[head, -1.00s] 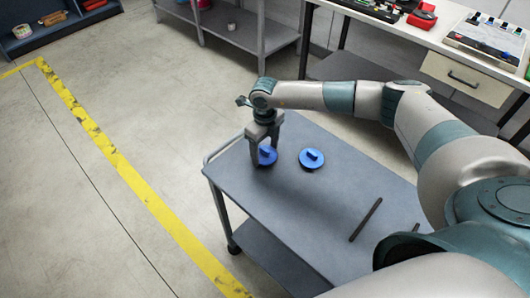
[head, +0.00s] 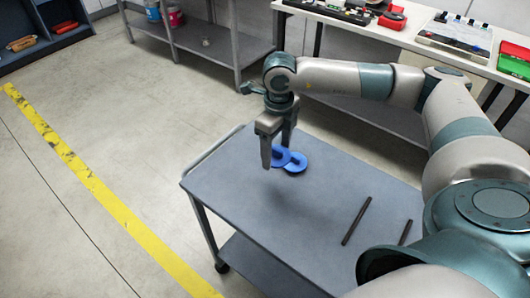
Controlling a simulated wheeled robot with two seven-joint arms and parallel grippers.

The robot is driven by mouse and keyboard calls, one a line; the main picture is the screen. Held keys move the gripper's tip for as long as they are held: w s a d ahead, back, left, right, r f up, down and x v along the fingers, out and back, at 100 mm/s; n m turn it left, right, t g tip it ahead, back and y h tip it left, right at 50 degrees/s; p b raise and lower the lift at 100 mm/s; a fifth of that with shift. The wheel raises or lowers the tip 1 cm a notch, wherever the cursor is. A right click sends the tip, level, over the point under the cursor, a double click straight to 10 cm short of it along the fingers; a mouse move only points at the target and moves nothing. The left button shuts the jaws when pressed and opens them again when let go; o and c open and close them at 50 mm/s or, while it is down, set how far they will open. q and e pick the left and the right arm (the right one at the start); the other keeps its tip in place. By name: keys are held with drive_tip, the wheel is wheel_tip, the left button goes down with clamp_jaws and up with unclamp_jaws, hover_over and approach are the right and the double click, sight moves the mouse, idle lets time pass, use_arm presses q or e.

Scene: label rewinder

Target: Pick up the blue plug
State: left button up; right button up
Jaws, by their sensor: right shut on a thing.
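My right gripper (head: 277,157) is shut on a blue plug (head: 281,157), a round disc with a raised grip. The fingers point down and hold the plug above the grey cart (head: 235,190). One finger hides part of the held plug. A second blue plug (head: 299,163) lies on the cart top just behind and to the right, partly covered by the held one in the picture. My left gripper is not in view.
Two dark rods lie on the cart's right part, a longer one (head: 356,221) and a shorter one (head: 405,232). The cart's middle and front are clear. A workbench (head: 400,42) with tools and a grey shelf unit (head: 205,40) stand behind.

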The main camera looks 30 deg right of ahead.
drive_tip(key=shift+s+d+r, duration=0.15)
drive_tip(key=shift+s+r, duration=0.1)
drive_tip(key=shift+s, duration=0.1)
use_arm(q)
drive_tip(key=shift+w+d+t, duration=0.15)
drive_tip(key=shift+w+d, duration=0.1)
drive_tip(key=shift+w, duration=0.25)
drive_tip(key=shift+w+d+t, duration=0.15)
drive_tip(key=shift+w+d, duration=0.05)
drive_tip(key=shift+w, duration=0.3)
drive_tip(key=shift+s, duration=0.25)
use_arm(e)
drive_tip(key=a+n, duration=0.2)
drive_tip(key=n, duration=0.1)
drive_tip(key=shift+s+r, duration=0.15)
drive_tip(key=shift+r, duration=0.05)
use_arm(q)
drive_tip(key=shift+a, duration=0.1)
use_arm(e)
drive_tip(key=s+a+r+n, duration=0.2)
drive_tip(key=a+n, duration=0.4)
drive_tip(key=n, duration=0.8)
drive_tip(key=s+a+r+n, duration=0.2)
drive_tip(key=a+n, duration=0.4)
drive_tip(key=n, duration=0.8)
drive_tip(key=shift+s+n, duration=0.3)
drive_tip(key=shift+n, duration=0.1)
